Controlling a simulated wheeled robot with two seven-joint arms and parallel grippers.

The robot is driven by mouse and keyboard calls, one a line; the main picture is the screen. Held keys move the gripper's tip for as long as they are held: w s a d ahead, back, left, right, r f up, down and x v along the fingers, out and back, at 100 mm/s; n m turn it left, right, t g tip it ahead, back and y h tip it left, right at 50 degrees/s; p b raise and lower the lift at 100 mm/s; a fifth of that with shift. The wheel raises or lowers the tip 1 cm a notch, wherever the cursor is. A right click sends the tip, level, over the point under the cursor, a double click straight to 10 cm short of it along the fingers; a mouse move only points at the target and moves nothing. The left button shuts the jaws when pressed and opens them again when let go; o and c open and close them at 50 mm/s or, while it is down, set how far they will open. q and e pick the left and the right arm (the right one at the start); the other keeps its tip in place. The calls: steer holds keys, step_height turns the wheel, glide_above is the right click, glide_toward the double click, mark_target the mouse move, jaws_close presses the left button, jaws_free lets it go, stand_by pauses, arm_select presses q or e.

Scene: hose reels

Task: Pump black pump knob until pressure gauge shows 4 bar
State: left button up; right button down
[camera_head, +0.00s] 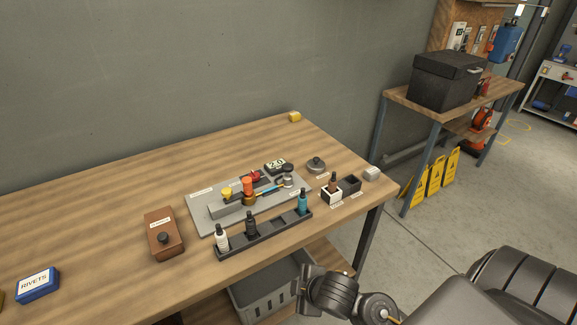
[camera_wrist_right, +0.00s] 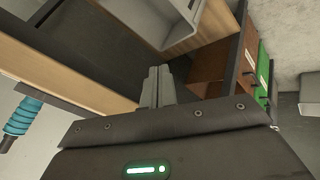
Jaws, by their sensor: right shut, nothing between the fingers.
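A grey board (camera_head: 205,222) lies on the wooden workbench (camera_head: 110,215), with yellow, orange, red and black-topped fittings on it. A small display (camera_head: 275,166) at its back right seems to read 2.0. A round grey piece with a dark knob (camera_head: 317,161) stands behind right. Which one is the pump knob, I cannot tell. My right gripper (camera_head: 304,296) is below and in front of the bench edge, apart from these things. Its fingers (camera_wrist_right: 157,87) are shut and empty. My left gripper is out of view.
A black rack (camera_head: 262,238) with white, black and teal bottles lines the board's front. Small holders (camera_head: 352,184) stand right of it. A grey crate (camera_head: 245,300) sits under the bench. A blue rivets box (camera_head: 38,284) is at left. The bench's back left is clear.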

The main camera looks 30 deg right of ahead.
steer(key=s+d+f+m+g, duration=0.1)
steer(key=s+f+m+g, duration=0.2)
steer(key=f, duration=1.2)
steer(key=s+d+f+m+g, duration=0.15)
steer(key=s+f, duration=0.35)
steer(key=f, duration=1)
steer(key=s+f+m, duration=0.1)
steer(key=s+f, duration=0.3)
steer(key=s, duration=0.3)
steer(key=s+f+m+g, duration=0.1)
steer(key=s+f, duration=0.4)
steer(key=s, duration=0.3)
steer(key=s+d+f+m+g, duration=0.1)
steer(key=s+f, duration=0.3)
steer(key=s, duration=0.4)
steer(key=shift+f+m+h, duration=0.4)
steer(key=shift+m, duration=0.15)
